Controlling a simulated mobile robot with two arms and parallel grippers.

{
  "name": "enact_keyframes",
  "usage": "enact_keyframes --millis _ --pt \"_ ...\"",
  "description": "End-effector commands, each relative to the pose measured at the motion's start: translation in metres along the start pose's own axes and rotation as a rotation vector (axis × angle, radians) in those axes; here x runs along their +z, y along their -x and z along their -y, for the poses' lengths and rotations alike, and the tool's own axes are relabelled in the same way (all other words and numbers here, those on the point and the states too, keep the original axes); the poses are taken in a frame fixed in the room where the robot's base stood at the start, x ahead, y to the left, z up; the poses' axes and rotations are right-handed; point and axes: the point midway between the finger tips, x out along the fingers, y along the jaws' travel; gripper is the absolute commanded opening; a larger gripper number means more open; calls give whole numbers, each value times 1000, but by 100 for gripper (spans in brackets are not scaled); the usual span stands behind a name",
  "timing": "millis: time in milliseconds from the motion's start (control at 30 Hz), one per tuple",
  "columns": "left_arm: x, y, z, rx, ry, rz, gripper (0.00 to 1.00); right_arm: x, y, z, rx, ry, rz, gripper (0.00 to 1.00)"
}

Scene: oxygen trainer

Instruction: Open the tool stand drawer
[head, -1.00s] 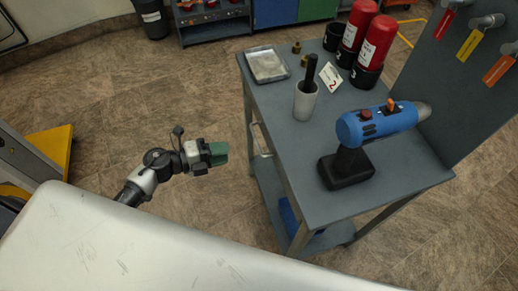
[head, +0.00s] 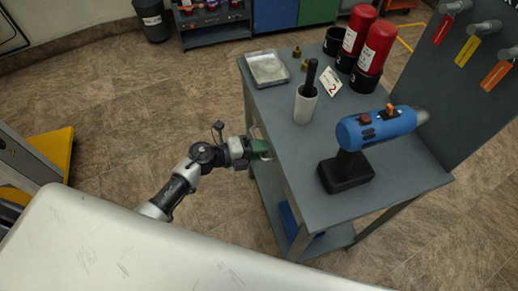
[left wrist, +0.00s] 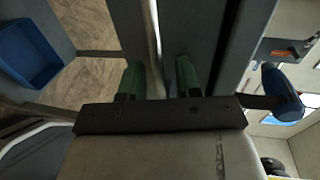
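The grey tool stand (head: 300,160) is at the right in the head view. Its drawer front (left wrist: 190,28) shows close up in the left wrist view and looks shut. A thin pale handle bar (left wrist: 153,35) runs along it. My left gripper (head: 263,149) is at the stand's left side. In the left wrist view its green fingers (left wrist: 160,80) are apart, with the handle bar lying between them, nearer the left finger. I cannot see either finger pressing on the bar. In the head view the gripper hides most of the handle. My right gripper is not in view.
On the stand top are a blue drill (head: 375,127), a white cup (head: 305,104), a metal tray (head: 267,68) and red canisters (head: 375,45). A blue bin (left wrist: 30,50) sits on the lower shelf. Floor (head: 120,125) left of the stand is clear.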

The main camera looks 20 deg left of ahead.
Motion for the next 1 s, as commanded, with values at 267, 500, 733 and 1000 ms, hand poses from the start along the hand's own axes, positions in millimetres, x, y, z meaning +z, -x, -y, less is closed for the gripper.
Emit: enact_keyframes --millis 267,500,733,1000 --pt "0 0 0 0 0 0 13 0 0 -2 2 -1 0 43" --pt "0 0 0 0 0 0 0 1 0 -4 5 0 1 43" --pt "0 4 -1 1 0 0 0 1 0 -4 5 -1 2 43" --pt "0 38 -9 6 0 -1 0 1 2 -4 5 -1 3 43"
